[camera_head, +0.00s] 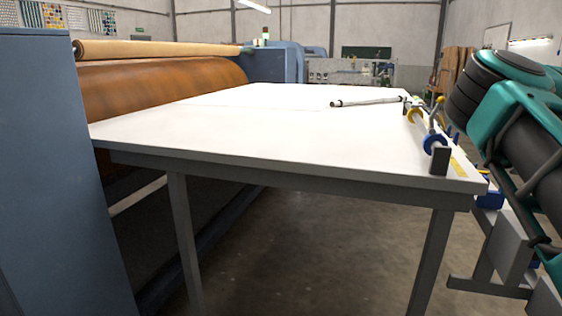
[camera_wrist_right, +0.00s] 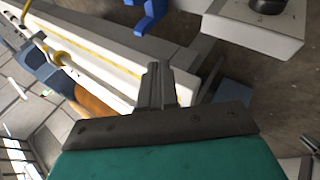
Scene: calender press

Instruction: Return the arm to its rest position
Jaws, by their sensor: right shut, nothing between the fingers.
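My right arm (camera_head: 515,125), teal and black, comes in at the right edge of the head view, beside the right end of the white table (camera_head: 250,120). In the right wrist view my right gripper (camera_wrist_right: 158,70) shows its dark fingers together, with nothing between them. It appears apart from the table edge, which runs diagonally behind the fingers. My left arm and left gripper do not show.
A rail with yellow and blue rings (camera_head: 432,140) runs along the table's right edge, close to my arm. A pale rod (camera_head: 368,101) lies on the tabletop. The brown calender roller (camera_head: 160,90) and blue housing (camera_head: 50,180) stand left. Most of the tabletop is clear.

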